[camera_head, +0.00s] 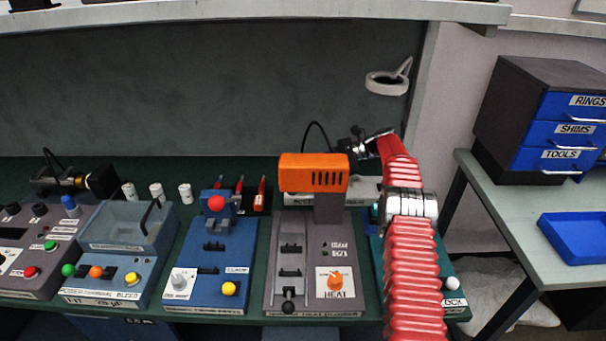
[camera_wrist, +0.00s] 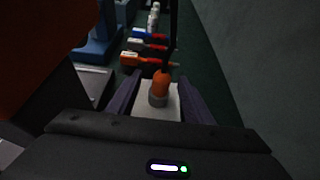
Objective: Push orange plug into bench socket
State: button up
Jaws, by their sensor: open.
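In the wrist view the orange plug (camera_wrist: 160,84) stands upright with a grey ring at its base, on a pale plate (camera_wrist: 176,101). A dark cable rises from its top. My gripper (camera_wrist: 162,88) is open, with one dark finger on each side of the plug. I cannot tell whether either finger touches it. In the head view my gripper (camera_head: 356,143) is small, at the end of my red arm behind the orange heat unit. The plug is not clear there. The socket opening cannot be made out; the plug's base hides what is under it.
The orange-topped heat unit (camera_head: 314,174) stands close to the left of my arm. A blue clamp unit (camera_head: 213,252) and a clear-lidded box (camera_head: 120,244) are farther left. Red-handled tools (camera_head: 260,195) lie behind. A ring lamp (camera_head: 387,83) hangs above. A drawer cabinet (camera_head: 545,115) stands right.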

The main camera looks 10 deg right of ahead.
jog(key=shift+x, duration=1.3)
jog(key=shift+w+r+x, duration=0.1)
jog(key=shift+x, duration=1.2)
jog(key=shift+w+r+x, duration=0.1)
jog(key=shift+x, duration=1.2)
jog(key=c, duration=1.1)
